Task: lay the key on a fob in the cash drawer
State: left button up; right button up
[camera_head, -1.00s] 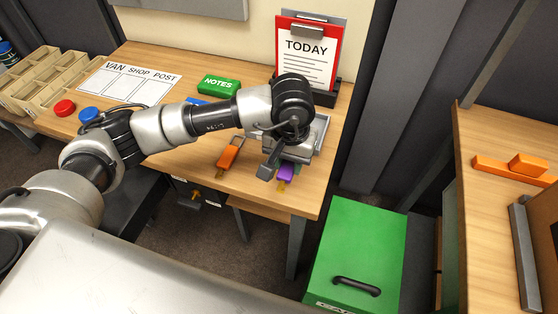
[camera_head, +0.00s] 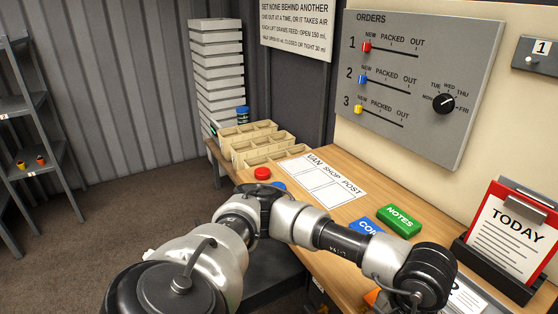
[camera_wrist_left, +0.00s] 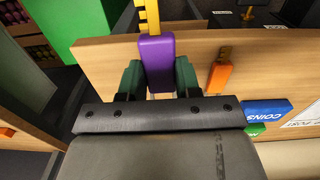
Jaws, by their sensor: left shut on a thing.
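A purple fob (camera_wrist_left: 157,60) with a yellow toothed key (camera_wrist_left: 148,14) shows in the left wrist view. My left gripper (camera_wrist_left: 158,78) is shut on the purple fob, with one green finger on each side and the key pointing away. An orange fob (camera_wrist_left: 219,77) with its own key lies on the wooden desk to the right. A dark unit with a small yellow piece (camera_wrist_left: 248,14) shows beyond the desk edge; I cannot tell if it is the cash drawer. In the head view only my left arm shows; its fingers are out of frame. My right gripper is not in view.
The desk holds a blue COINS block (camera_wrist_left: 266,112), a green NOTES block (camera_head: 399,221), a VAN SHOP POST sheet (camera_head: 323,182), wooden trays (camera_head: 262,147), a red button (camera_head: 262,173) and a TODAY clipboard (camera_head: 505,238). A green box (camera_wrist_left: 88,30) stands beyond the desk.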

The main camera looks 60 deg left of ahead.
aim_at(261, 248)
jog(key=j+u, duration=0.2)
jog(key=j, duration=0.45)
jog(key=j+u, duration=0.2)
jog(key=j, duration=0.45)
jog(key=i+j+u, duration=0.2)
jog(key=j, duration=0.4)
jog(key=k, duration=0.1)
